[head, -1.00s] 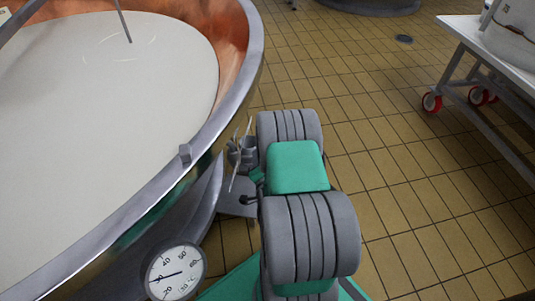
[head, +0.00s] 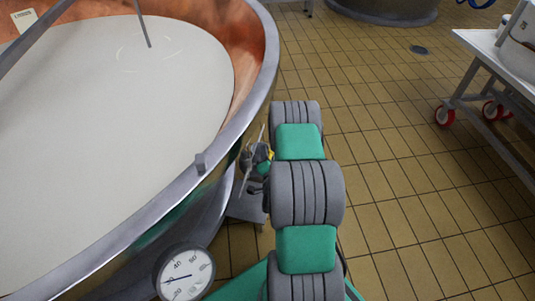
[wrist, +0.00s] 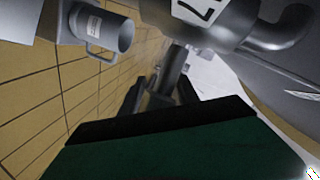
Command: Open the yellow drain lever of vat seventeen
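Vat seventeen is the big copper vat with a steel rim (head: 262,75) at the left of the head view, full of white liquid. In the wrist view a white plate with a partly cut-off 7 (wrist: 200,8) sits on its grey outlet fitting. A small yellow patch (head: 271,154) shows beside my arm near the vat's side; it may be the lever, mostly hidden by the arm. My gripper (wrist: 160,92) has its dark fingers apart, with a grey pipe-like part (wrist: 172,68) beyond or between them; I cannot tell whether they touch.
A dial gauge (head: 185,274) is on the vat's near side. A grey mug-like vessel with a handle (wrist: 104,30) shows in the wrist view. A white cart (head: 478,48) with red wheels stands at the right. Tiled floor (head: 400,170) between is clear, with a drain.

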